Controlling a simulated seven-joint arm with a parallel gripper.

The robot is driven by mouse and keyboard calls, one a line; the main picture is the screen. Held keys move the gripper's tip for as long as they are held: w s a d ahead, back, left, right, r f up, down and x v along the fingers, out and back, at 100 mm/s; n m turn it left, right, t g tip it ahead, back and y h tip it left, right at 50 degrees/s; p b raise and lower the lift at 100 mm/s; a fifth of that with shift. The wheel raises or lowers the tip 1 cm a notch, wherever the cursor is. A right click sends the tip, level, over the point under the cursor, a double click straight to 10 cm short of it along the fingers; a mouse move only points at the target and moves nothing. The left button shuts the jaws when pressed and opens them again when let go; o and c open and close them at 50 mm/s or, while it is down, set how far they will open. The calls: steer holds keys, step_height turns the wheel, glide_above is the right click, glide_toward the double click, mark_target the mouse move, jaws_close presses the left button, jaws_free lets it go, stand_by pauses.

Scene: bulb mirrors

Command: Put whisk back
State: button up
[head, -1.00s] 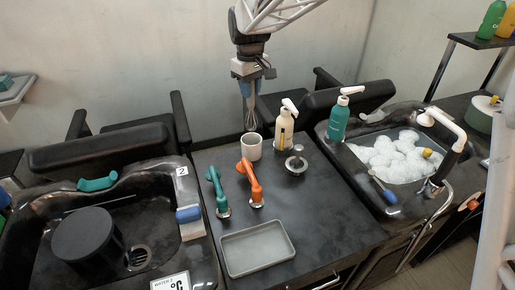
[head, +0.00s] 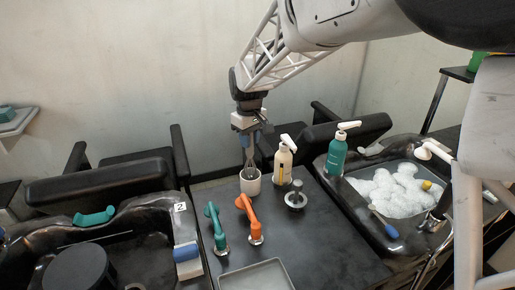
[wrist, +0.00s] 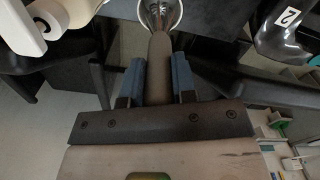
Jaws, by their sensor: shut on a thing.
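My gripper (head: 249,136) is shut on the whisk (head: 249,156) and points down above the counter. In the wrist view, the whisk's brown-grey handle (wrist: 160,72) lies between the two blue finger pads. The whisk hangs about upright, wires down. The white cup (head: 250,184) stands on the dark counter directly below. The wires reach the cup's mouth, and in the wrist view they show within its pale rim (wrist: 180,14). How deep they go, and whether they touch the cup, I cannot tell.
A cream pump bottle (head: 284,164) and a metal strainer piece (head: 295,199) stand right of the cup. Teal (head: 216,228) and orange (head: 249,219) handles stand in front. A grey tray (head: 256,277) lies nearest. Basins flank the counter, the right one foam-filled (head: 400,188).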

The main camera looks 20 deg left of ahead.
mark_target(250, 151)
steer(key=shift+f, duration=0.1)
steer(key=shift+f, duration=2.45)
steer(key=o, duration=0.9)
steer(key=shift+r, duration=0.15)
steer(key=shift+r, duration=3.8)
steer(key=shift+d, duration=0.1)
